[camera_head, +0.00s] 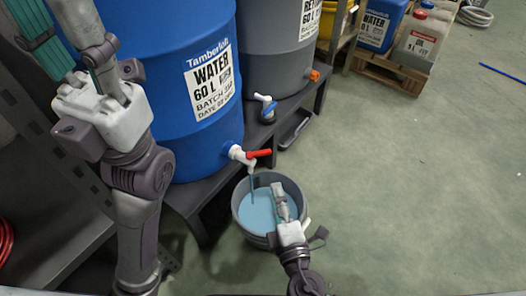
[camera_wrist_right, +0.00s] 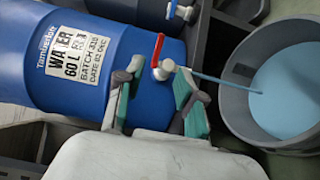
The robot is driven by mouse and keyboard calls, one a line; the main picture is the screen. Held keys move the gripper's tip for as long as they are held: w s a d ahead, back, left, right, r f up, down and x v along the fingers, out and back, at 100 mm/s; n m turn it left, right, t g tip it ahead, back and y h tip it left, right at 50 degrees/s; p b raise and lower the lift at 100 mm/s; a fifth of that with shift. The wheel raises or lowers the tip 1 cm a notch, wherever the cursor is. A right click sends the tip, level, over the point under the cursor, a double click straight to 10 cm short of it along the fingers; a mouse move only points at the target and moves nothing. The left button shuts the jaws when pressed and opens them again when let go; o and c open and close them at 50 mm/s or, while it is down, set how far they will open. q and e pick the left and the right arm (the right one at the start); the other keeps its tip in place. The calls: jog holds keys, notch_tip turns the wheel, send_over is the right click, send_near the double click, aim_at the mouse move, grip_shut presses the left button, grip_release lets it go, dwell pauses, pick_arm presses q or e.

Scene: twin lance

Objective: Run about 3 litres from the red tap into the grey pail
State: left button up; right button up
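The red tap (camera_head: 250,155), a white body with a red lever, sits low on the blue water barrel (camera_head: 205,85). It also shows in the right wrist view (camera_wrist_right: 161,69). A thin stream runs from its spout into the grey pail (camera_head: 240,222), which holds pale blue liquid (camera_head: 257,213). The pail is at the right in the wrist view (camera_wrist_right: 240,124). My right gripper (camera_head: 279,188) is over the pail in the head view; in the wrist view its fingers (camera_wrist_right: 157,72) are apart and empty, close to the tap. My left gripper (camera_head: 62,35) is raised at upper left, fingers apart, empty.
A grey barrel (camera_head: 268,45) with a blue-handled tap (camera_head: 267,107) stands beside the blue one on a dark stand (camera_head: 205,190). A pallet (camera_head: 385,73) with canisters is at the back.

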aim_at(264, 155)
jog(key=x, duration=1.3)
jog(key=shift+w+a, duration=0.1)
jog(key=shift+w, duration=0.2)
grip_shut()
